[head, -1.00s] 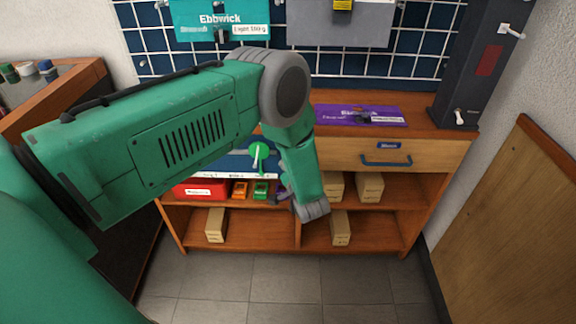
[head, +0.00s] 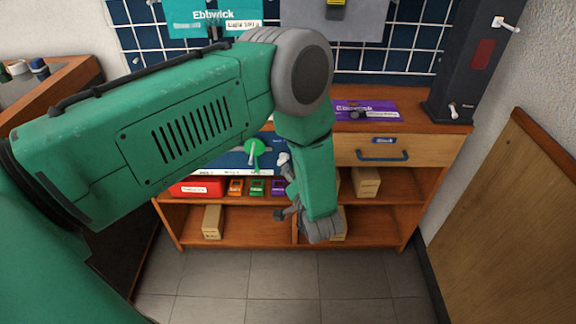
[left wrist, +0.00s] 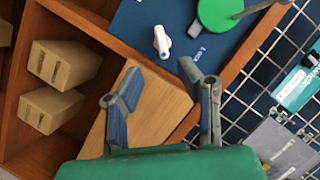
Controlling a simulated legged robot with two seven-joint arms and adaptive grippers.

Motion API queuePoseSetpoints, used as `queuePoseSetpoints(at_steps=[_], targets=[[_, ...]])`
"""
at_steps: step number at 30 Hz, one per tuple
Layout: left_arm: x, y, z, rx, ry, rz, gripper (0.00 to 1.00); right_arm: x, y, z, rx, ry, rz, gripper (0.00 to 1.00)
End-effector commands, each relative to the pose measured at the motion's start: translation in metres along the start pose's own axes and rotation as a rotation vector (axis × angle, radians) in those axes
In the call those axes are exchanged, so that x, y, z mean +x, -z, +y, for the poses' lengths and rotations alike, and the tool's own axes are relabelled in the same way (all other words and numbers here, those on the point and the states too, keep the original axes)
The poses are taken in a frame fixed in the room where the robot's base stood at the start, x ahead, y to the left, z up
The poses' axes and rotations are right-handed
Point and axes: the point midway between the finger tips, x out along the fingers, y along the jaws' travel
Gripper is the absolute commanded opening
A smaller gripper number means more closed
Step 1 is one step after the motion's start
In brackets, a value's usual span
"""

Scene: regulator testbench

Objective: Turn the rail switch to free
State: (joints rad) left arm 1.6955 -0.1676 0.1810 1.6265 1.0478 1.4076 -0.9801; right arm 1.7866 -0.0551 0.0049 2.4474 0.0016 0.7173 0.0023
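A blue panel (head: 232,163) on the bench front carries a green disc with a lever (head: 257,152) and a small white knob (head: 283,158). I cannot tell for sure which control is the rail switch. My left gripper (head: 287,193) is in front of the bench, just below and right of the disc. In the wrist view its fingers (left wrist: 160,80) are spread and empty, with the knob beyond the gap, apart from them. My right gripper is out of view.
A wooden drawer (head: 350,153) with a blue handle is right of the panel. Shelves below hold boxes (head: 366,182) and a red bin (head: 196,187). A dark column (head: 467,65) with white levers stands at right. The floor (head: 290,285) in front is clear.

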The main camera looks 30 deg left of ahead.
Motion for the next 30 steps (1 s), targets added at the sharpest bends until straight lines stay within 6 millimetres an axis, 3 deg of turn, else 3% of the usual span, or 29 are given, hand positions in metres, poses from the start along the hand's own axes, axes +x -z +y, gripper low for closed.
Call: queuePoseSetpoints(at_steps=[3, 9, 25, 30], targets=[[-0.019, 0.001, 0.001, 0.000, -0.001, 0.002, 0.32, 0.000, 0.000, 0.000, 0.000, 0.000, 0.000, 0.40], [-0.034, 0.001, 0.001, 0.000, 0.000, 0.001, 0.32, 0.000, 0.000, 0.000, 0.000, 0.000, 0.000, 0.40], [-0.034, 0.000, 0.001, -0.001, -0.003, 0.001, 0.32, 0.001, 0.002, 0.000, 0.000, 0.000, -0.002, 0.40], [-0.036, -0.024, 0.006, -0.012, -0.158, 0.003, 0.32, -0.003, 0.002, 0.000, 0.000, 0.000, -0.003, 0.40]])
